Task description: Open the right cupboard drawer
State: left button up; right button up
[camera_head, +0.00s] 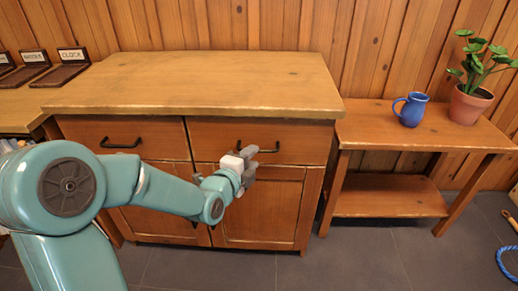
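The wooden cupboard (300,82) stands in the middle of the head view. Its right drawer (305,145) looks closed, flush with the front, and has a dark bar handle (268,149). The left drawer (90,130) also looks closed, with its own dark handle (121,143). My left gripper (250,158) is at the left part of the right drawer's handle and covers some of it. I cannot tell whether the fingers touch or enclose the handle, or how far apart they are. My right gripper is out of view.
A lower side table (390,130) on the right holds a blue jug (411,109) and a potted plant (470,103). Label stands (66,75) are on a surface at the left. A blue rope loop (507,262) lies at the far right. The grey floor (340,262) in front is clear.

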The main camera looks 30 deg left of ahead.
pick_arm(q)
jog(key=x, duration=0.5)
jog(key=shift+w+b, duration=0.25)
jog(key=shift+b, duration=0.05)
grip_shut()
jog(key=shift+s, duration=0.15)
